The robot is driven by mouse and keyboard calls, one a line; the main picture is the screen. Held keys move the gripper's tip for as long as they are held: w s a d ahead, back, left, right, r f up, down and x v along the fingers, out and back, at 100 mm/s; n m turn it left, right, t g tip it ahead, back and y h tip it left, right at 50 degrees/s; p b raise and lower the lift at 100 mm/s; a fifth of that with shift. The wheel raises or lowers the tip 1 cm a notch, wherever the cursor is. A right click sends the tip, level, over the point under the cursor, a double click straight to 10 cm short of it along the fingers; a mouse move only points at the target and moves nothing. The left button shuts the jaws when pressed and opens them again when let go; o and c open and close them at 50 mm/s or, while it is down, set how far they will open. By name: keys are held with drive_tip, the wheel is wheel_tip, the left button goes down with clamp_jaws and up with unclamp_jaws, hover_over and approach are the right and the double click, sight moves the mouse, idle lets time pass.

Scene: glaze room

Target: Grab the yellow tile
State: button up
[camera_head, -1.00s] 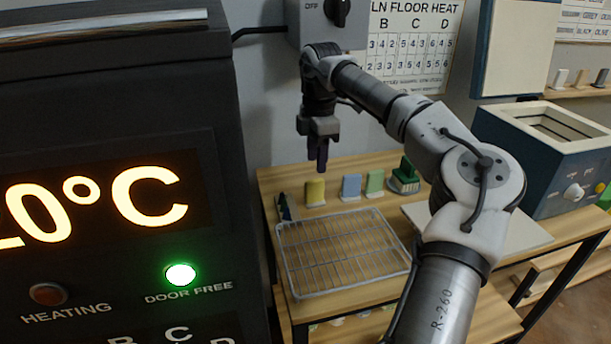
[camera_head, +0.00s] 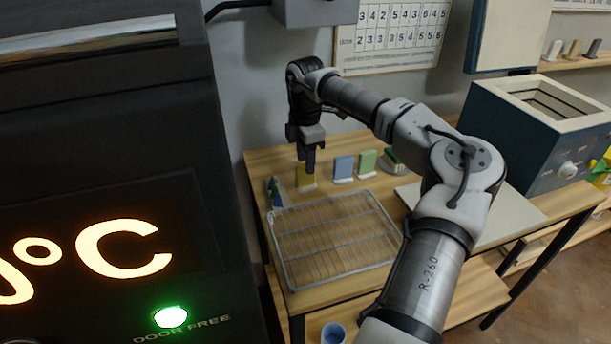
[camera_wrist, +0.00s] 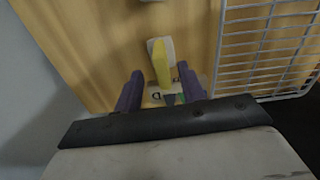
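The yellow tile (camera_head: 299,180) stands upright near the back edge of the wooden table, behind the wire rack. My gripper (camera_head: 310,168) points down right over it and hides part of it in the head view. In the wrist view the yellow tile (camera_wrist: 160,62) shows edge-on with a pale base, in line with the gap between the two purple fingers (camera_wrist: 159,84). The fingers are apart, with a gap on both sides of the tile. I cannot tell how far below the fingertips the tile is.
A blue tile (camera_head: 344,168) and a green tile (camera_head: 367,163) stand to the right, with a dark green object (camera_head: 393,161) beyond. A dark blue-green piece (camera_head: 275,193) stands to the left. The wire rack (camera_head: 335,240) lies in front. A dark kiln (camera_head: 110,130) fills the left side.

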sight(306, 184)
wheel_tip(306, 184, down, 5)
drive_tip(key=shift+s+p, duration=0.15)
drive_tip(key=shift+p, duration=0.75)
clamp_jaws()
